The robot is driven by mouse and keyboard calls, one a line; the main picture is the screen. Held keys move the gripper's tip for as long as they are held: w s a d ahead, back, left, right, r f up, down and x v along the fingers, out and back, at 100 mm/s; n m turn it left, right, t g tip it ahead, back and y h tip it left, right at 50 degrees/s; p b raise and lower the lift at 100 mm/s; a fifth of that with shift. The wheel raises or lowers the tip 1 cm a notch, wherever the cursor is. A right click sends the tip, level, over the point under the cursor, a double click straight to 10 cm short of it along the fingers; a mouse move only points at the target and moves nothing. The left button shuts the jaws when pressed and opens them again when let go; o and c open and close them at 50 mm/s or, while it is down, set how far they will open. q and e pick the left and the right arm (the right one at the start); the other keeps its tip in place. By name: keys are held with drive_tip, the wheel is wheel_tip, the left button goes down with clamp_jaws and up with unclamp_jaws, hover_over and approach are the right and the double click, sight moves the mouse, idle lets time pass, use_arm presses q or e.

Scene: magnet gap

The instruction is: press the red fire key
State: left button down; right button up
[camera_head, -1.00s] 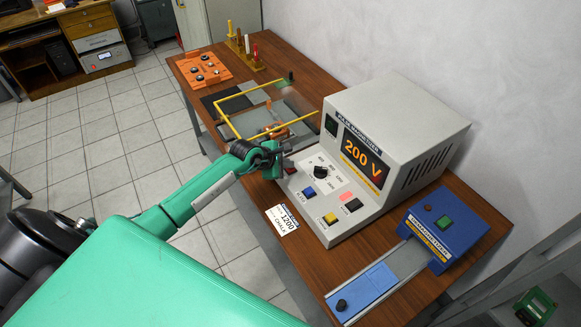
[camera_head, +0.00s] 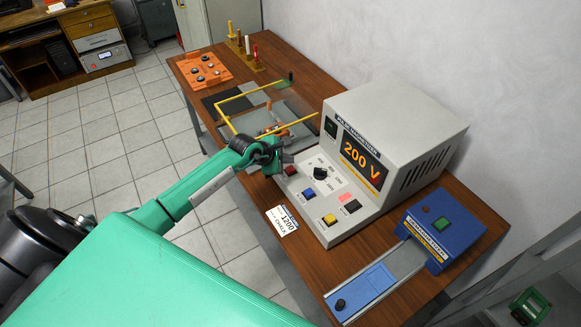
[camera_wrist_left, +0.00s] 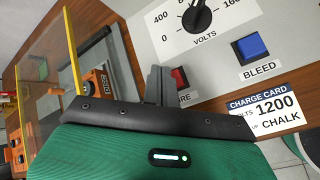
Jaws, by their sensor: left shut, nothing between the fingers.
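The red fire key (camera_head: 290,170) sits at the left end of the grey pulse magnetizer's (camera_head: 402,135) sloped front panel. In the left wrist view the red key (camera_wrist_left: 180,77) shows just right of my fingertips, with its label partly covered. My left gripper (camera_head: 282,158) is shut and empty, close beside the key. In the left wrist view the shut fingers (camera_wrist_left: 158,84) overlap the key's left side; I cannot tell whether they touch it. The display (camera_head: 362,160) reads 200 V. My right gripper is not in view.
The volts dial (camera_head: 320,173), blue bleed key (camera_head: 308,193), yellow key (camera_head: 330,219) and black key (camera_head: 352,206) share the panel. A charge card (camera_head: 281,220) reads 1200, chalk. A yellow-framed guard (camera_head: 235,97) stands beyond my gripper. A blue device (camera_head: 441,229) is at right.

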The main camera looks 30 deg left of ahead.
sight(288, 170)
use_arm(q)
drive_tip(key=shift+r+p, duration=0.9)
drive_tip(key=shift+r, duration=1.05)
